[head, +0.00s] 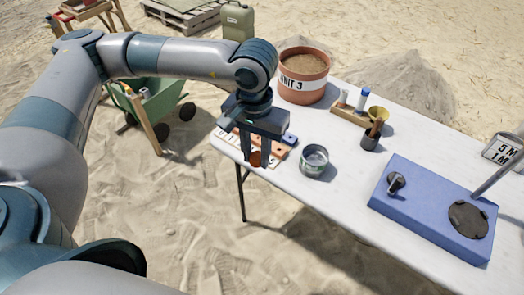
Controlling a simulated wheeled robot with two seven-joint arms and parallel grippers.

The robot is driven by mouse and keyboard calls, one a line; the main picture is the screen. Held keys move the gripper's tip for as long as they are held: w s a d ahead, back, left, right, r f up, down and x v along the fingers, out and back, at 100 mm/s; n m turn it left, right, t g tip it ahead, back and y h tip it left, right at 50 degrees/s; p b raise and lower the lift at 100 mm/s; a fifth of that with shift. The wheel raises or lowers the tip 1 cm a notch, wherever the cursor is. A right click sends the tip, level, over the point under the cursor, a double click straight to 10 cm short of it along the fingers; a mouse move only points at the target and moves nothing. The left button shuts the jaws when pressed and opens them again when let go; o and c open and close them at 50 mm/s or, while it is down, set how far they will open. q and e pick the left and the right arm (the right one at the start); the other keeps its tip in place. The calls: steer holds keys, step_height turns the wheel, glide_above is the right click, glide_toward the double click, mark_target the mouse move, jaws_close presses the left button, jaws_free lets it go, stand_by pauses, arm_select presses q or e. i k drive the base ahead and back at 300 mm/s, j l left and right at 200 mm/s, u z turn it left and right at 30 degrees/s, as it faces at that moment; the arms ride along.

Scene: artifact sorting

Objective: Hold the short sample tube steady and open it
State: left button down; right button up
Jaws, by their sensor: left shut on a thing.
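A small wooden rack (348,117) stands on the white table. It holds a tube with a blue cap (364,97) and, to its left, a lower tube with a pale top (343,98). I cannot tell for certain which is the short sample tube. My left gripper (257,159) points down over the table's near left end, well left of the rack. It is shut on a small reddish-brown piece (256,159), partly hidden by the fingers. My right gripper is not in view.
A round metal tin (314,160) stands right of my left gripper. A terracotta pot (303,76), a brass cup (379,114), a dark holder (370,140) and a blue board (425,215) with a knob occupy the table (335,195). A green cart (160,100) is beyond.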

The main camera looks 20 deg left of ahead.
mark_target(344, 94)
steer(key=i+l+z, duration=0.55)
steer(key=i, duration=0.4)
steer(key=i+l+z, duration=0.1)
steer(key=i+z, duration=0.2)
steer(key=i, duration=0.2)
